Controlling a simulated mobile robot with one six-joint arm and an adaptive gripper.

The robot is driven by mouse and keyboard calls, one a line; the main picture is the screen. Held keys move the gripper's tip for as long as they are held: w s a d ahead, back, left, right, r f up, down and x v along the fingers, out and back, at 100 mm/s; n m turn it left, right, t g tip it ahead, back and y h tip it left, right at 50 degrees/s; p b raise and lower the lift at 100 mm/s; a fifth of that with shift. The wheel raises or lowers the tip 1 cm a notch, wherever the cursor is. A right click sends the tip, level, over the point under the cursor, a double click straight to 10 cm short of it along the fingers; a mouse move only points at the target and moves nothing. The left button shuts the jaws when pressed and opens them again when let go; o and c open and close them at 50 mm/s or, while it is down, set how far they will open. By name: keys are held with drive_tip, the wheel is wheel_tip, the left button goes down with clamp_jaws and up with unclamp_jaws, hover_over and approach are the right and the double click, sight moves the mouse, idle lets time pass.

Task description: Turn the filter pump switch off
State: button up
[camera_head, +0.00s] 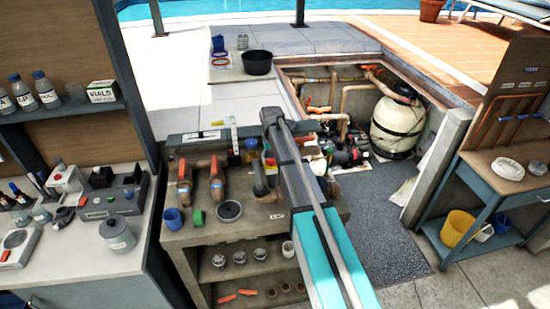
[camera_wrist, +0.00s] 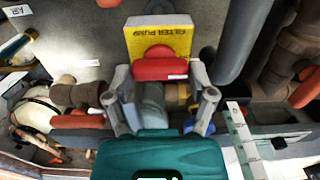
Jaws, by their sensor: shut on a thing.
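The yellow filter pump switch box (camera_wrist: 140,38) is at the top middle of the wrist view, with its "FILTER PUMP" label upside down. Its red switch handle (camera_wrist: 160,69) lies crosswise in front of the box, with a small white label on it. My gripper (camera_wrist: 160,80) has one finger at each end of the red handle and is shut on it. In the head view my arm covers most of the switch area; a bit of yellow and red (camera_head: 270,163) shows beside it, and my fingers are hidden there.
A grey mat (camera_head: 388,218) lies clear at right.

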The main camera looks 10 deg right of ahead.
drive_tip(key=shift+s, duration=0.2)
drive_tip(key=o, duration=1.1)
drive_tip(key=shift+c, duration=0.2)
drive_tip(key=shift+w, duration=0.1)
